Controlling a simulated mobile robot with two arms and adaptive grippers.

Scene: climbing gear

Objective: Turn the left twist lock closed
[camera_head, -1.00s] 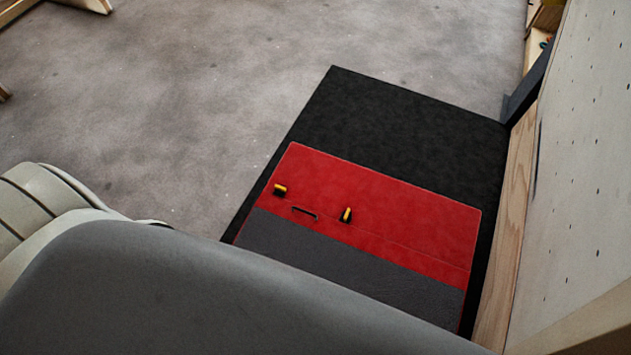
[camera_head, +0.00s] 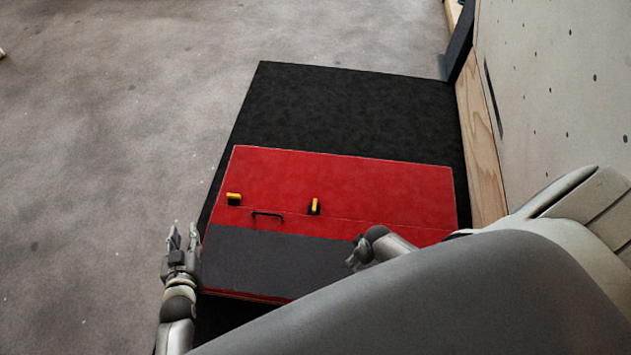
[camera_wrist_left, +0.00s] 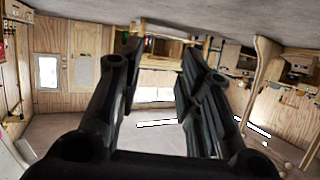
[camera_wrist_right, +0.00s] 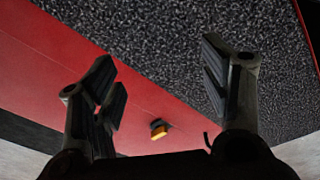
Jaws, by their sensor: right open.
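The left twist lock (camera_head: 233,198), black with a yellow top, sits near the left edge of the red panel (camera_head: 350,178); its yellow part lies crosswise. The right twist lock (camera_head: 314,207) has its yellow part pointing away from me. My left gripper (camera_head: 182,232) is open and empty, left of the grey panel, apart from both locks; its fingers also show in the left wrist view (camera_wrist_left: 158,75). My right gripper (camera_head: 355,250) is open and empty over the grey panel's right side. The right wrist view shows one twist lock (camera_wrist_right: 159,129) beyond its spread fingers (camera_wrist_right: 160,75).
A black handle (camera_head: 268,214) lies between the locks. The grey panel (camera_head: 265,262) is on the near side, and a black mat (camera_head: 340,110) lies beneath. A pale climbing wall (camera_head: 550,90) bounds the right. Open grey floor (camera_head: 110,130) lies to the left.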

